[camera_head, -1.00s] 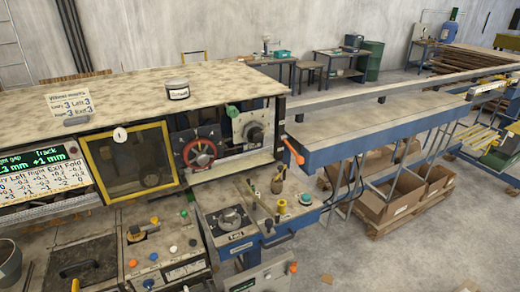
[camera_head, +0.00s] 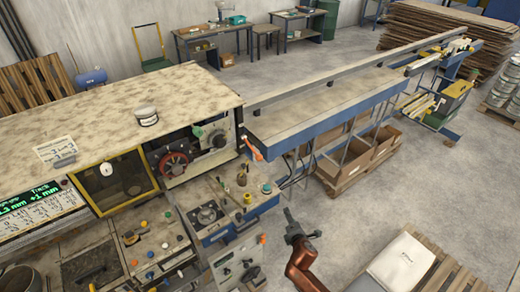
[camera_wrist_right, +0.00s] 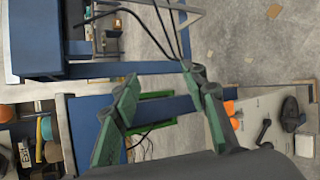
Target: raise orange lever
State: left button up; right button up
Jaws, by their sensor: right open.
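The orange lever (camera_head: 253,149) sticks out at the right end of the machine, beside the start of the blue conveyor table. It slants down to the right. My right gripper (camera_head: 290,217) is lower and to the right of the lever, over the floor in front of the machine, and apart from it. In the right wrist view my right gripper (camera_wrist_right: 160,76) has its two green fingers spread, with nothing held between them. I cannot make out the lever in that view. My left gripper is not in view.
The blue conveyor table (camera_head: 330,117) runs to the back right. A control box (camera_head: 208,215) with knobs and a grey cabinet (camera_head: 236,264) with an orange knob (camera_head: 262,239) stand left of my right gripper. A pallet with a white sack (camera_head: 401,262) lies at right.

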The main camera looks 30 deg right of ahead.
aim_at(261, 160)
jog(key=w+r+n+t+p, duration=0.1)
jog(key=w+r+n, duration=0.1)
jog(key=r, duration=0.5)
jog(key=w+a+r+n+t+p, duration=0.1)
jog(key=w+r+n+t, duration=0.1)
jog(key=r+n, duration=0.3)
jog(key=w+r+n+t+p, duration=0.1)
jog(key=w+r+n+t, duration=0.1)
jog(key=r, duration=0.7)
jog(key=shift+w+a+n+y, duration=0.15)
jog(key=shift+w+a+n, duration=0.05)
jog(key=shift+w+n, duration=0.3)
jog(key=shift+w+a+n+y, duration=0.15)
jog(key=shift+w+n, duration=0.25)
jog(key=shift+w, duration=0.1)
jog(key=w+a+n+y, duration=0.1)
jog(key=n, duration=0.1)
jog(key=w+a+r+n+t+y, duration=0.1)
jog(key=w+n, duration=0.1)
jog(key=n, duration=0.1)
jog(key=w+a+n, duration=0.1)
jog(key=w+n, duration=0.1)
jog(key=n, duration=0.1)
jog(key=shift+r+y, duration=0.3)
jog(key=shift+y, duration=0.1)
jog(key=w, duration=0.4)
jog(key=w+d, duration=0.1)
jog(key=w, duration=0.1)
jog(key=shift+w, duration=0.65)
grip_shut()
